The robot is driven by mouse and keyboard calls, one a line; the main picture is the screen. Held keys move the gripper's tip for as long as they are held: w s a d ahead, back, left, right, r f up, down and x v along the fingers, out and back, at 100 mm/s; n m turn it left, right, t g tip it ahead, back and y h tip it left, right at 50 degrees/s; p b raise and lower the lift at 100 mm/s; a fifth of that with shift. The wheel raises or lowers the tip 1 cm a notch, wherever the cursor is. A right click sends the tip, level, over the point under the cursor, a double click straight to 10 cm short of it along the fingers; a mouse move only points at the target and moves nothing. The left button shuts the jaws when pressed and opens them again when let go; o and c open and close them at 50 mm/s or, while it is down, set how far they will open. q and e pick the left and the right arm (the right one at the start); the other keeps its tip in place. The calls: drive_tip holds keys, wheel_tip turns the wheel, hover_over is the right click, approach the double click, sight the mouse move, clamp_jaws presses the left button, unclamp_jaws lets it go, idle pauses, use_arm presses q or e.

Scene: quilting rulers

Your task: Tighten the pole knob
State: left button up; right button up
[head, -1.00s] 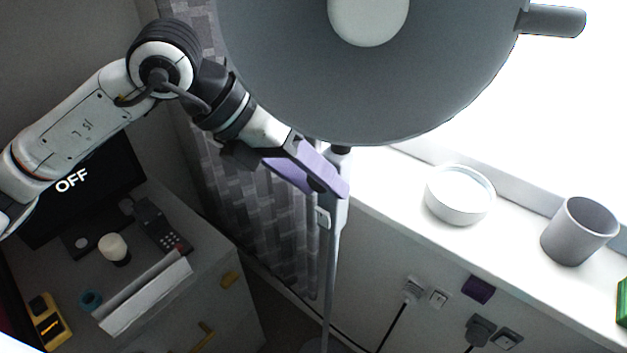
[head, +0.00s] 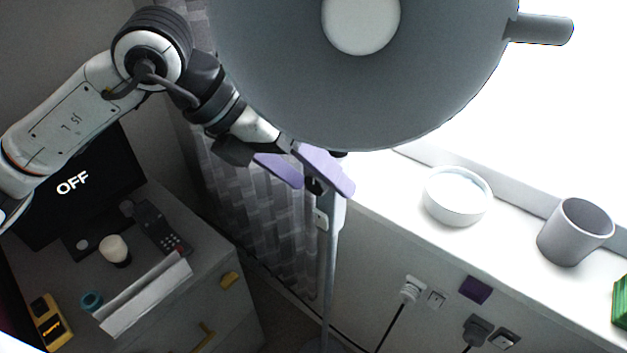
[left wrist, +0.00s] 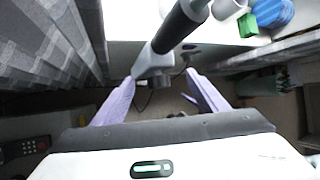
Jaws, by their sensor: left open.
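The floor lamp's pole (head: 331,260) stands upright below its large grey shade (head: 430,100). A small dark knob (head: 315,186) shows on the pole just under the shade, between my fingers. My left gripper (head: 324,189) is open, its two purple fingers on either side of the knob, and it does not grip it. In the left wrist view the gripper (left wrist: 160,77) is open, with the dark upper pole (left wrist: 180,27) and a grey collar (left wrist: 153,62) between and beyond the fingertips. I cannot tell whether a finger touches the pole. My right gripper is not in view.
A white bowl (head: 457,207) and a grey cup (head: 575,232) stand on the windowsill at right. A grey curtain (head: 265,230) hangs behind my arm. The shade is close above the gripper.

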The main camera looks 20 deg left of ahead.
use_arm(q)
drive_tip(key=shift+p+v, duration=0.75)
drive_tip(key=shift+v, duration=1.9)
